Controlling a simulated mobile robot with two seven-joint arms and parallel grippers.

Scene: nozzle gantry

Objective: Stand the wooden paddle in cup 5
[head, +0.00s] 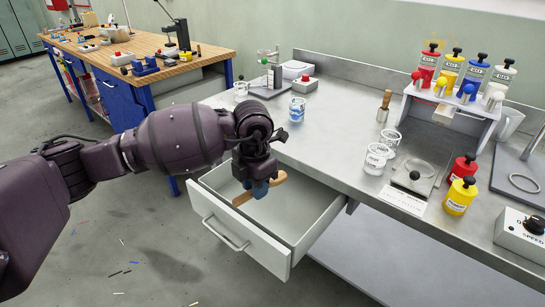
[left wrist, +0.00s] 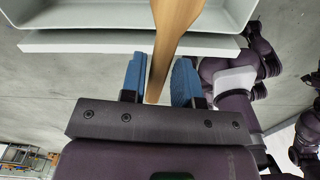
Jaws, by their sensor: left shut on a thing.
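The wooden paddle (head: 280,178) is between the fingers of my left gripper (head: 261,187), over the open drawer. It lies roughly flat, an end showing on each side of the fingers. In the left wrist view the paddle (left wrist: 175,28) runs between the blue fingertips (left wrist: 159,70). I cannot tell whether it touches the drawer. Clear cups stand on the counter: one with blue marks (head: 297,110), one farther back (head: 241,90), and two close together, a front one (head: 375,160) and a rear one (head: 391,139). Their numbers are too small to read. My right gripper is out of view.
The white drawer (head: 238,242) is pulled out below the steel counter (head: 335,130). A brush-like tool (head: 384,106) stands on the counter. A rack (head: 447,112) with coloured bottles is at the right. Red (head: 462,168) and yellow (head: 459,196) bottles stand near the counter's front edge.

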